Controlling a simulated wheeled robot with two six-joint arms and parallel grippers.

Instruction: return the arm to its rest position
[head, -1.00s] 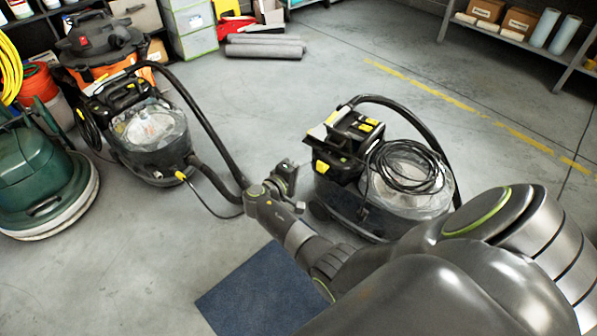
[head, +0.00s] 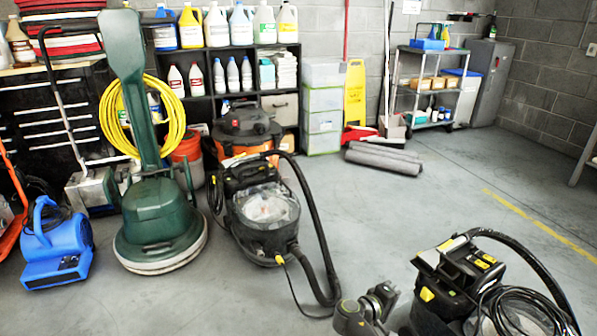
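Part of my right arm shows at the bottom edge of the head view, right of centre. Its dark grey gripper (head: 378,302) is over the floor, just left of a black and yellow extractor machine (head: 440,290). I see nothing held in it, but its fingers are too small and turned to tell if they are open or shut. The rest of this arm is cut off below the frame. My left gripper is not in view.
A green floor buffer (head: 160,215), a blue blower (head: 55,250) and another extractor (head: 262,215) stand at left. A hose hangs from that extractor near my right gripper. Shelves (head: 225,97) line the back wall. The floor (head: 440,190) at centre right is clear.

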